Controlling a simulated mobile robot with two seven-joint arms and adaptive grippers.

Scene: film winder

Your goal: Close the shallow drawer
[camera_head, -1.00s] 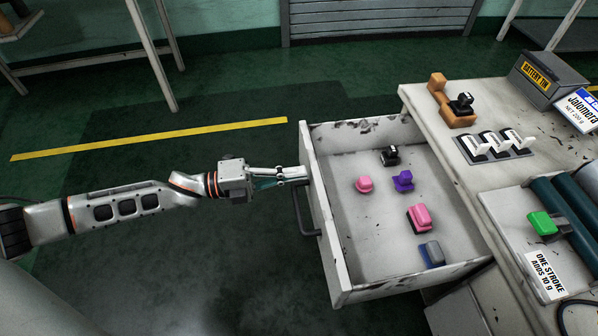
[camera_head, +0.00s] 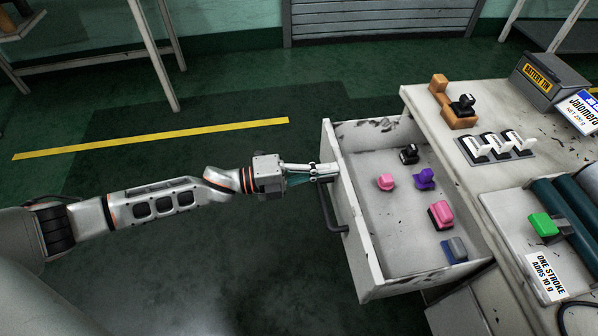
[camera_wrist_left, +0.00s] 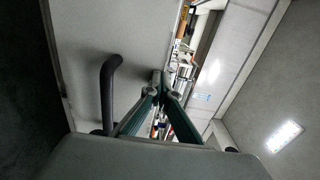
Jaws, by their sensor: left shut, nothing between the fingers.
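The shallow drawer (camera_head: 372,273) is pulled out from the left side of the workbench in the head view, its front panel facing my left arm. A dark bar handle (camera_head: 334,206) is on that panel, and it also shows in the left wrist view (camera_wrist_left: 108,90). My left gripper (camera_head: 332,171) is shut and empty, with its fingertips at the drawer front beside the handle. In the left wrist view the closed fingertips (camera_wrist_left: 160,82) meet near the panel's edge. Whether they press on it is hard to tell. My right gripper is not in view.
Inside the drawer lie a black piece (camera_head: 409,154), a pink knob (camera_head: 385,181), a purple piece (camera_head: 425,179), a pink block (camera_head: 440,215) and a blue-grey block (camera_head: 454,250). The bench top holds a battery tin (camera_head: 545,80) and white switches (camera_head: 497,146). Floor left of the drawer is clear.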

